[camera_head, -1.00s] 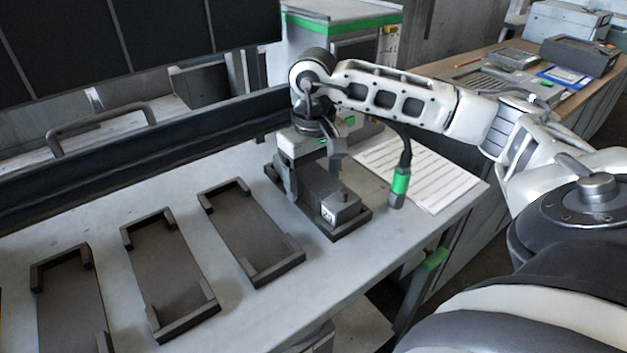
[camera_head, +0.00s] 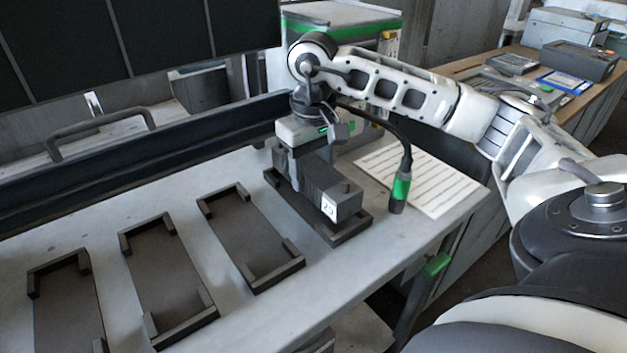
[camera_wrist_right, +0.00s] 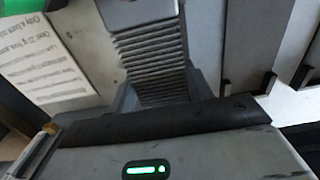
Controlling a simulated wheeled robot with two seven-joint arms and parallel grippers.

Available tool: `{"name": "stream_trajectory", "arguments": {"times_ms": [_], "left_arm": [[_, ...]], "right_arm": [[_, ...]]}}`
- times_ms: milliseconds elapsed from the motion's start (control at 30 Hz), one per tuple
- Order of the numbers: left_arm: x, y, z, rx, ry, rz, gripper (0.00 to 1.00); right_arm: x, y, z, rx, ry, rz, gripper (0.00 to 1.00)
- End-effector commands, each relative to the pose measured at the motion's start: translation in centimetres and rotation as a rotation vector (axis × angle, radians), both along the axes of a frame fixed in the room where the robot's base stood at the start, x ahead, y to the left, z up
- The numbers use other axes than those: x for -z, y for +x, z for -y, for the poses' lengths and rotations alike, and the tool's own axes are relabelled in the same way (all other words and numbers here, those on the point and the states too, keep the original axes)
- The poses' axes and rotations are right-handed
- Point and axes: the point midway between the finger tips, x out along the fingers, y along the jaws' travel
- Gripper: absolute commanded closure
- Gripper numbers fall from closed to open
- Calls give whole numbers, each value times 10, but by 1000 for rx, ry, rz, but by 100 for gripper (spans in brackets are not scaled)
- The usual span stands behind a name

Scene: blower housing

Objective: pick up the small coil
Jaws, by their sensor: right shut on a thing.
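The small coil (camera_head: 334,190) is a dark grey block with a white numbered label on its front end. It is over the dark tray (camera_head: 352,228) at the right of the row and appears slightly raised above its floor. My right gripper (camera_head: 312,150) is above its rear part, shut on it. In the right wrist view the ribbed side of the coil (camera_wrist_right: 150,50) runs down behind the gripper body, which hides the fingertips. My left gripper is not in view.
Empty dark trays lie to the left on the grey bench: one beside the coil's tray (camera_head: 245,235), another further left (camera_head: 165,270). A printed sheet (camera_head: 440,185) lies at right. A green-banded cable plug (camera_head: 400,188) hangs from my right arm near the coil. A dark rail borders the bench behind.

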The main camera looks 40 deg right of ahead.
Motion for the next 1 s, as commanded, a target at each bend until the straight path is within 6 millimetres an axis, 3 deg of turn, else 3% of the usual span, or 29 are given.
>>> {"name": "stream_trajectory", "arguments": {"times_ms": [333, 500, 700, 1000], "left_arm": [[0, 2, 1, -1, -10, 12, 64], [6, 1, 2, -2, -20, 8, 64], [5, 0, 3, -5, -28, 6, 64], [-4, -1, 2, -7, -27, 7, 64]], "right_arm": [[-66, -53, -12, -3, -3, 8, 86], [-79, -90, -20, -2, -4, 5, 86], [-94, -119, -28, 0, -3, 5, 86], [-109, -136, -32, 0, 0, 3, 86]]}}
